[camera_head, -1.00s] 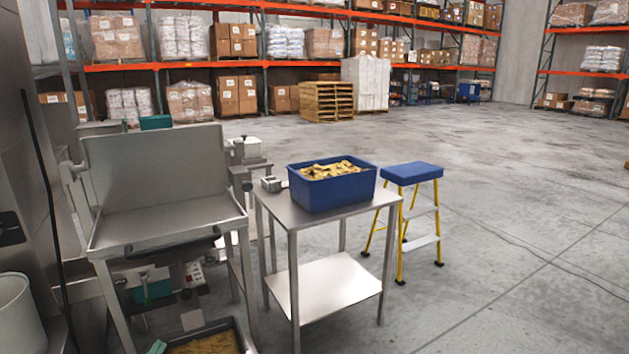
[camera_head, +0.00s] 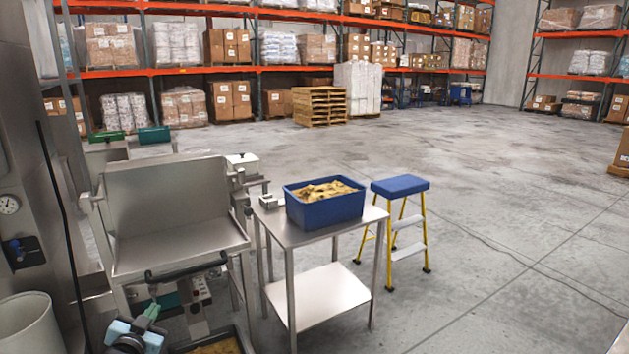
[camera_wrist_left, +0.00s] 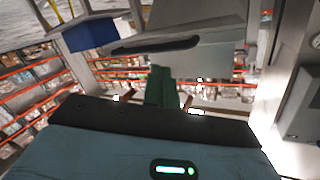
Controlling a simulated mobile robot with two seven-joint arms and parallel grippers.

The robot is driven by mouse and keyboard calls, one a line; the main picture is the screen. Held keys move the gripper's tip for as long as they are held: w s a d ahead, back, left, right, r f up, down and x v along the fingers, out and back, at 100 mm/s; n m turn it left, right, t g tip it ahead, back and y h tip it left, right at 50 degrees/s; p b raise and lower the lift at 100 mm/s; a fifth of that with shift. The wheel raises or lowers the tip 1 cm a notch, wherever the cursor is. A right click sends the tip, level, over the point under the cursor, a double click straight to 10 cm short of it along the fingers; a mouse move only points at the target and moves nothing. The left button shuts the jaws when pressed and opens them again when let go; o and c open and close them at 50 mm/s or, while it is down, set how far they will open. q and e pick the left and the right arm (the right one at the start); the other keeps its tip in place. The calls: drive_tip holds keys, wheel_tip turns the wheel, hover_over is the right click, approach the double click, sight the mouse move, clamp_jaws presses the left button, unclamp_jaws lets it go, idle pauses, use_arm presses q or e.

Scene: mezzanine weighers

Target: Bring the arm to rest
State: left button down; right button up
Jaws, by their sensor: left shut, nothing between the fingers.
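My left gripper (camera_head: 152,311) shows at the bottom left of the head view, with its green fingers pointing up and a teal and black wrist below. In the left wrist view its green fingers (camera_wrist_left: 160,88) are together, with nothing between them. In the head view it is in front of the lower part of the steel weigher stand (camera_head: 180,225), below the hopper. I cannot tell whether it touches anything. Most of the left arm is out of view. My right gripper is in neither view.
A steel table (camera_head: 276,235) bears a blue bin (camera_head: 325,210) of yellowish pieces. A yellow step stool (camera_head: 400,187) with a blue top stands to its right. A tray (camera_head: 240,338) is on the floor below the stand. A pale bin (camera_head: 25,325) is at left. Open floor lies right.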

use_arm(q)
drive_tip(key=s+d+f+g+h, duration=0.1)
drive_tip(key=s+d+f+g, duration=0.1)
drive_tip(key=s+d+f, duration=0.5)
drive_tip(key=s+d+f+g+h, duration=0.1)
drive_tip(key=s+d+f+g, duration=0.1)
drive_tip(key=s+f, duration=0.9)
drive_tip(key=s+d+f+g, duration=0.1)
drive_tip(key=s+d, duration=0.2)
drive_tip(key=s, duration=0.6)
drive_tip(key=s+d+f+n+g+h, duration=0.1)
drive_tip(key=s+d+f, duration=0.1)
drive_tip(key=s, duration=0.7)
drive_tip(key=s+d+f+n+g, duration=0.1)
drive_tip(key=s+d, duration=0.3)
drive_tip(key=s, duration=0.6)
drive_tip(key=shift+d+f+g, duration=0.15)
drive_tip(key=shift+f+g, duration=0.2)
drive_tip(key=shift+g, duration=0.05)
